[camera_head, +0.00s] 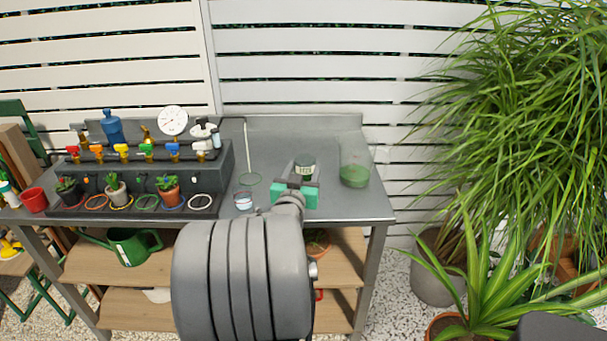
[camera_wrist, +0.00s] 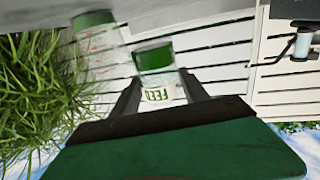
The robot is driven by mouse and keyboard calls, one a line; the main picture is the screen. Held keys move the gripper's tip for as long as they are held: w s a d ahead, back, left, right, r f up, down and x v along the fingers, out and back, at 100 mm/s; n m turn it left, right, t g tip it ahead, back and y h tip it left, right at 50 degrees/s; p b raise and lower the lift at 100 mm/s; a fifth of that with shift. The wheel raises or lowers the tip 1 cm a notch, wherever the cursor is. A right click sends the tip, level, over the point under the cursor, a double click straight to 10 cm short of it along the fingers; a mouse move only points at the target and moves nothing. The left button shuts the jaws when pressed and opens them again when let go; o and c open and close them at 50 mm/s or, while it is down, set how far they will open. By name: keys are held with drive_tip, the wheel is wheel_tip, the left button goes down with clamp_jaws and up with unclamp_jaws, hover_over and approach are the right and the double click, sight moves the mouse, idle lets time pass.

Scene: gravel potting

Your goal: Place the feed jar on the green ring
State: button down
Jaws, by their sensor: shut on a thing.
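The feed jar (camera_head: 305,168) is clear, with a pale label and green contents. My gripper (camera_head: 297,184) is shut on it above the right part of the metal bench. In the wrist view the jar (camera_wrist: 154,60) sits between the fingers (camera_wrist: 158,92), its FEED label partly showing. I cannot tell whether its base touches the bench. Another green ring (camera_head: 146,203) lies in the row of coloured rings on the dark rack at the left.
A glass vessel with green contents (camera_head: 354,176) stands right of the jar. The dark rack (camera_head: 190,165) carries valves, a gauge (camera_head: 173,121) and potted plants. The bench (camera_head: 290,135) behind is clear.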

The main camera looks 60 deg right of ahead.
drive_tip(key=s+a+r, duration=0.4)
drive_tip(key=a+r, duration=0.1)
drive_tip(key=a, duration=0.4)
drive_tip(key=shift+s+r+p, duration=0.25)
drive_tip(key=shift+p, duration=0.15)
idle(0.9)
